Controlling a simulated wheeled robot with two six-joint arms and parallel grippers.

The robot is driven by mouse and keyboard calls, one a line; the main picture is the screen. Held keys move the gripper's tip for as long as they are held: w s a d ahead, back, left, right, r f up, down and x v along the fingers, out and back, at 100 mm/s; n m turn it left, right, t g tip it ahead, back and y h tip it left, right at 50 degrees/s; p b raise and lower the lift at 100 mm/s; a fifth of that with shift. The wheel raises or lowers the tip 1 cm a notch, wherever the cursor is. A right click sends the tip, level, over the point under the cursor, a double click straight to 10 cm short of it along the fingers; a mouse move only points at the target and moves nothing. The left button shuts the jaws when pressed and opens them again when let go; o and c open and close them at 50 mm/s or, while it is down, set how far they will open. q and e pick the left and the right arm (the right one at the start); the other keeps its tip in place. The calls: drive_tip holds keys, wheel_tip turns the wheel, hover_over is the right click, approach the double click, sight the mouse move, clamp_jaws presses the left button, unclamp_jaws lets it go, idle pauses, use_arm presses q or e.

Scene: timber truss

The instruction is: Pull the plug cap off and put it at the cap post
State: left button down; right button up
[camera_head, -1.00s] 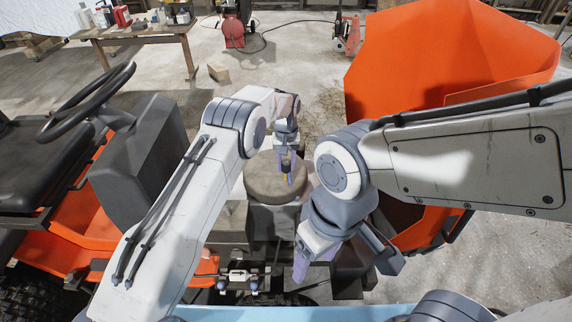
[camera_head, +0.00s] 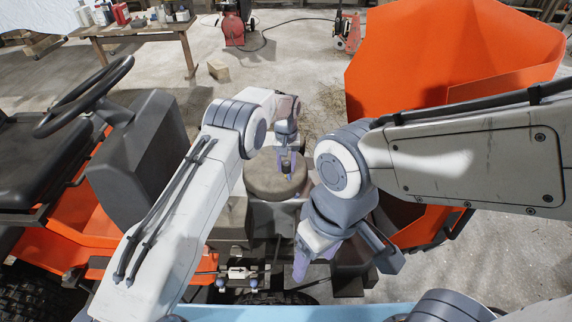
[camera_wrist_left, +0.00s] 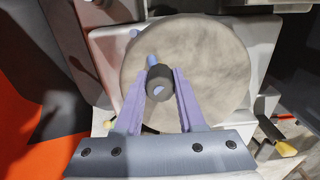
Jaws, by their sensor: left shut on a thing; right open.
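My left gripper (camera_head: 288,172) is shut on a small dark cap (camera_head: 286,167), above a round grey-brown cover (camera_head: 262,185). In the left wrist view, the cap (camera_wrist_left: 159,84) sits between the two purple fingers, with the round cover (camera_wrist_left: 215,62) behind it. A short blue peg (camera_wrist_left: 152,62) shows just behind the cap; I cannot tell whether they touch. My right gripper (camera_head: 345,262) is open and empty, nearer to me and to the right of the cover. I cannot identify the cap post.
An orange vehicle with a steering wheel (camera_head: 85,97) stands at the left. A large orange bucket (camera_head: 435,60) fills the upper right. A wooden table (camera_head: 135,32) with bottles is at the back. A light blue edge (camera_head: 250,312) runs along the bottom.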

use_arm(q)
drive_tip(key=shift+f+b, duration=0.7)
drive_tip(key=shift+f, duration=0.4)
drive_tip(key=shift+c, duration=2.1)
unclamp_jaws()
